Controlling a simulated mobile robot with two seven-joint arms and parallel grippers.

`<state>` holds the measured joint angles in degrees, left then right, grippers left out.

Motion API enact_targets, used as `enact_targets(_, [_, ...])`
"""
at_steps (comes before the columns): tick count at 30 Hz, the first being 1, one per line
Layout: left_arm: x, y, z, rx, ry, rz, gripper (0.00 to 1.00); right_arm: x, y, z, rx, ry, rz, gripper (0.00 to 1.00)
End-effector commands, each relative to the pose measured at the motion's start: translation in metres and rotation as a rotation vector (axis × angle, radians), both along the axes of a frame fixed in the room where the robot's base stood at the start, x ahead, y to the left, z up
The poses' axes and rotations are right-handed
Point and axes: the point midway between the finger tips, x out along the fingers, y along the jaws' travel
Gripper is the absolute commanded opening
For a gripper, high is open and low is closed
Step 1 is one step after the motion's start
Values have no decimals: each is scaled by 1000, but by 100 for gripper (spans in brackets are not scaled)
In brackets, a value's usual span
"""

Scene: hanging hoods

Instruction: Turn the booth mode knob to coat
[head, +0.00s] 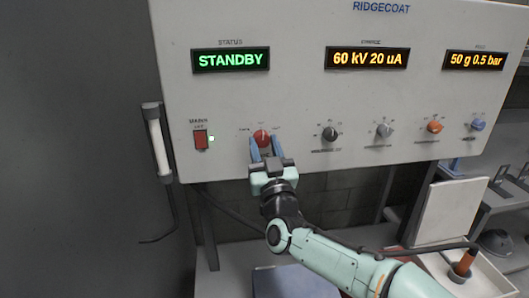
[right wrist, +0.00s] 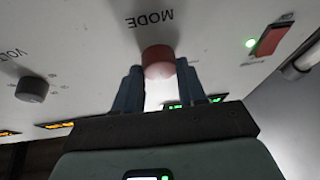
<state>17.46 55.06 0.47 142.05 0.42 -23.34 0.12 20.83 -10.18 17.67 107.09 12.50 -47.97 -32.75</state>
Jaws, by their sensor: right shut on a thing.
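The red mode knob (head: 262,136) is on the light grey control panel, under the green STANDBY display (head: 230,60). It also shows in the right wrist view (right wrist: 159,60), below the upside-down MODE label (right wrist: 150,18). My right gripper (head: 267,148) reaches up from below, and its two blue fingers stand on either side of the knob, shut on it. In the right wrist view the fingers (right wrist: 160,85) flank the knob. The small position labels around the knob are too small or partly covered to read. My left gripper is not in view.
A red mains switch (head: 201,140) with a lit green lamp (head: 211,138) is left of the knob. A black knob (head: 330,133), a grey knob (head: 384,130), an orange knob (head: 435,127) and a blue knob (head: 478,124) are to the right. A white tray (head: 497,284) is lower right.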

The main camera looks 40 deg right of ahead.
Motion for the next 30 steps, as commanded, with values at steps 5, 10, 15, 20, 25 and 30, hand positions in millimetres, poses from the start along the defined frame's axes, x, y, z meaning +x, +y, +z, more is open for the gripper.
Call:
enact_targets(5, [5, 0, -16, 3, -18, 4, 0, 2, 3, -4, 137, -75, 5, 10])
enact_targets(10, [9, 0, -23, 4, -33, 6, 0, 2, 4, -4, 279, -151, 5, 10])
enact_targets(15, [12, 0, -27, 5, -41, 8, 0, 3, 5, -3, 419, -228, 5, 10])
enact_targets(20, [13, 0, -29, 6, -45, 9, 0, 3, 6, -1, 541, -293, 5, 10])
enact_targets(25, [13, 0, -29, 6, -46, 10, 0, 4, 6, -1, 647, -352, 4, 10])
enact_targets(30, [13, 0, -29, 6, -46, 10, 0, 4, 7, 0, 725, -395, 3, 10])
